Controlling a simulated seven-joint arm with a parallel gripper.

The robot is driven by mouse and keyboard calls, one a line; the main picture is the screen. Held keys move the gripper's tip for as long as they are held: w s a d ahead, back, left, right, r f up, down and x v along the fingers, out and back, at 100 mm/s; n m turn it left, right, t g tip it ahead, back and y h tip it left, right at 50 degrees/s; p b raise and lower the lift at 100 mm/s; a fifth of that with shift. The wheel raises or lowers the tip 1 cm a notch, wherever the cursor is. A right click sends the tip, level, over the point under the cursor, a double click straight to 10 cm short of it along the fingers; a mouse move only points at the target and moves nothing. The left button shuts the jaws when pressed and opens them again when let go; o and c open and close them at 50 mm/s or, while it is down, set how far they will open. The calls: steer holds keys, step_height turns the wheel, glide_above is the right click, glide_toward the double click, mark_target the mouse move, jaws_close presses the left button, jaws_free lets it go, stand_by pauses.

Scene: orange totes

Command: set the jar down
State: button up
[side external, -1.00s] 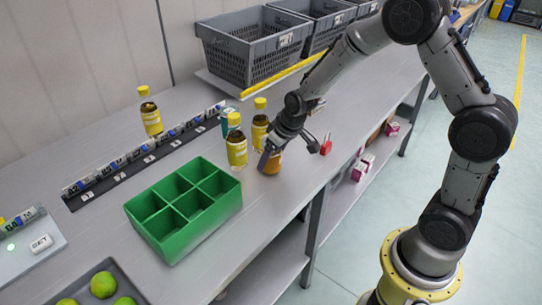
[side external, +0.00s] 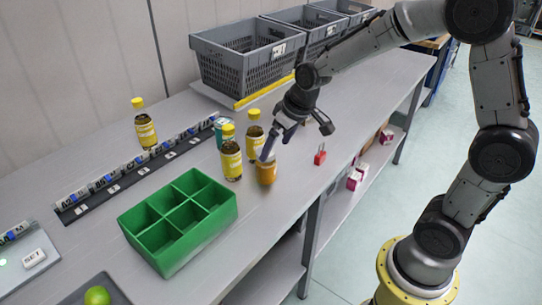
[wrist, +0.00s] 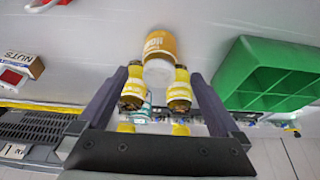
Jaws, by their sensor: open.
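The jar (side external: 266,173), amber with a pale lid, stands upright on the grey bench, just right of the yellow-capped bottles. In the wrist view the jar (wrist: 160,43) shows its orange label, with its white lid towards me. My gripper (side external: 277,146) is tilted just above the jar, its fingers spread and empty. In the wrist view the fingertips of my gripper (wrist: 159,74) lie either side of the lid, and the jar's body is beyond them. I cannot tell whether a finger touches the lid.
Two yellow-capped bottles (side external: 231,158) (side external: 254,134) stand close left of the jar. A green divided bin (side external: 177,262) is at front left. A small red item (side external: 320,155) lies to the right. Grey crates (side external: 236,68) line the back. Bench between jar and red item is clear.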

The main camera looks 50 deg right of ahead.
steer(key=s+a+r, duration=0.2)
steer(key=s+r, duration=0.7)
steer(key=s, duration=0.3)
steer(key=s+a+t, duration=0.1)
steer(key=s, duration=1.1)
